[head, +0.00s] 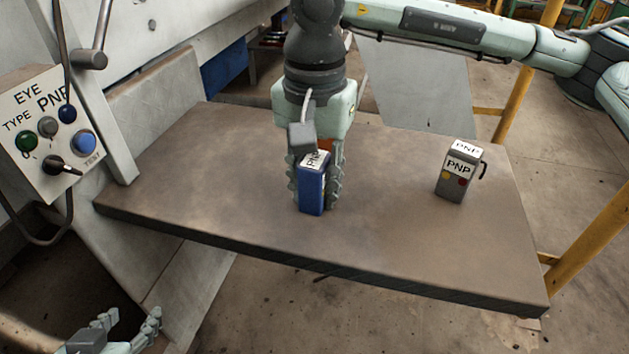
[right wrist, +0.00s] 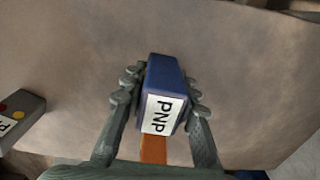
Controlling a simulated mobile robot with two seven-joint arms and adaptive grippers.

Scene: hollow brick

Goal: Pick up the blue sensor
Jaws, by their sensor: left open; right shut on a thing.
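The blue sensor (head: 312,190) is a small upright box with a white PNP label, over the middle of the brown table (head: 230,210). My right gripper (head: 318,188) comes from above and is shut on it, with a finger on either side. In the right wrist view the blue sensor (right wrist: 163,82) sits between both fingers of the gripper (right wrist: 155,95), label toward the camera. I cannot tell whether its base touches the table. My left gripper (head: 125,325) is open and empty at the lower left, below the table's level.
A grey sensor (head: 455,178) with a PNP label and yellow and red dots stands at the table's right; it also shows in the right wrist view (right wrist: 22,112). A control panel (head: 45,135) with knobs stands at the left. The table's front is clear.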

